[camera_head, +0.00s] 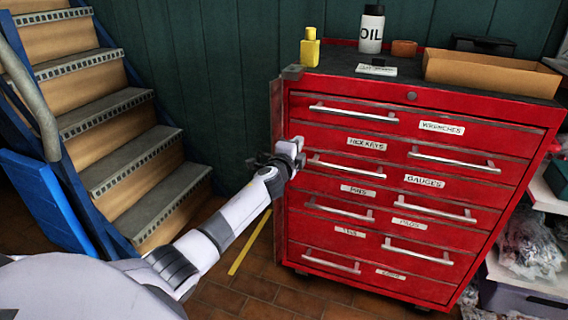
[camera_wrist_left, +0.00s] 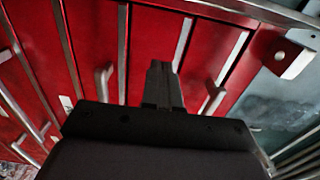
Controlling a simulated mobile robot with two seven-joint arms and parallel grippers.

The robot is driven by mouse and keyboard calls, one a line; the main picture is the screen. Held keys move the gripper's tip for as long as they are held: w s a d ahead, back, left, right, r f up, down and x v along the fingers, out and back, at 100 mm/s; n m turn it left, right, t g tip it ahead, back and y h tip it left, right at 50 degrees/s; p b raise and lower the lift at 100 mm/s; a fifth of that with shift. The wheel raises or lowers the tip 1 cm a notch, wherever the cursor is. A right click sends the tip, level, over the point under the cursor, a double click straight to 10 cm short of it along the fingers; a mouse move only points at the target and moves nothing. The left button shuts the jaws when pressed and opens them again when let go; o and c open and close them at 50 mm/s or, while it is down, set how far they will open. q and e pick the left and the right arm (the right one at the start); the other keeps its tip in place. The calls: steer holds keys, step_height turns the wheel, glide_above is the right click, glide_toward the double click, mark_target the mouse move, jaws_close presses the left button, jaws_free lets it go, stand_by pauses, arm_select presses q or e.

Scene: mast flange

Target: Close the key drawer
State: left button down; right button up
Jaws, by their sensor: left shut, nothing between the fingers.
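The red tool cabinet (camera_head: 300,228) has labelled drawers with silver bar handles. The drawer with the HEX KEYS label (camera_head: 366,144) is in the upper left part of its front. Its front looks about level with its neighbours; I cannot tell whether a small gap remains. My left gripper (camera_head: 291,154) is at the cabinet's left front edge, left of the handle (camera_head: 345,166) below that label. In the left wrist view its fingers (camera_wrist_left: 162,78) are together and empty, before red drawer fronts (camera_wrist_left: 150,42); contact cannot be told. My right gripper is out of view.
On the cabinet top stand a yellow bottle (camera_head: 310,50), an oil bottle (camera_head: 371,30) and an open cardboard box (camera_head: 490,74). Stairs (camera_head: 110,120) rise on the left. A shelf (camera_head: 545,195) with bagged goods is at the right. Brown floor lies between stairs and cabinet.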

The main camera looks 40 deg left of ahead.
arm_select(q)
steer(key=p+v, duration=0.2)
steer(key=v, duration=0.7)
steer(key=shift+a+f, duration=0.1)
steer(key=shift+f, duration=0.05)
steer(key=s+d+f+n+g+h, duration=0.3)
steer(key=s+d+f+n, duration=0.2)
steer(key=s+d+f, duration=0.5)
steer(key=s+d+f+n+g+h, duration=0.35)
steer(key=s+d+f, duration=0.4)
steer(key=s, duration=0.45)
steer(key=s+d+f+n+h, duration=0.1)
steer(key=s+d+n, duration=0.3)
steer(key=s, duration=0.4)
step_height(320, 180, up, 10)
steer(key=a+p, duration=0.1)
steer(key=p, duration=1.1)
steer(key=shift+p, duration=0.4)
